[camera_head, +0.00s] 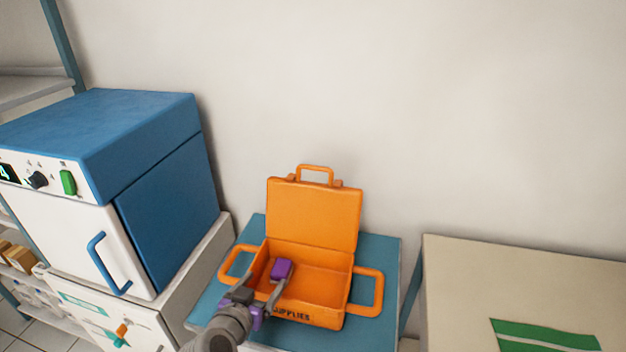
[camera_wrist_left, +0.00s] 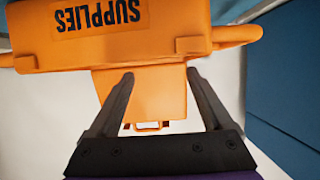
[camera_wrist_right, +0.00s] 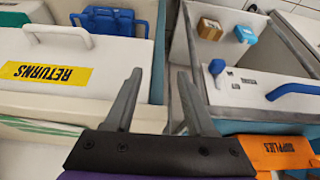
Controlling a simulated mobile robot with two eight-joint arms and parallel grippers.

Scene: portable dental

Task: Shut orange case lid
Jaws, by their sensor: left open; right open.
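The orange case (camera_head: 317,317), labelled SUPPLIES, sits on a blue-topped stand with its lid (camera_head: 314,215) standing up and open at the back. The lid has a loop handle (camera_head: 315,170) on its top edge. My left gripper (camera_head: 264,284) is open and empty, over the front left of the case. In the left wrist view the case body (camera_wrist_left: 185,40) is upside down, and the lid (camera_wrist_left: 158,98) shows between the fingers (camera_wrist_left: 160,78). My right gripper (camera_wrist_right: 159,75) is open and empty; the case's corner (camera_wrist_right: 270,152) shows low at right.
A blue and white cabinet (camera_head: 155,150) with a handle stands left of the case. A beige table (camera_head: 460,270) with a green patch is at right, beyond a gap. A wall is close behind the lid. A white RETURNS box (camera_wrist_right: 90,60) shows in the right wrist view.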

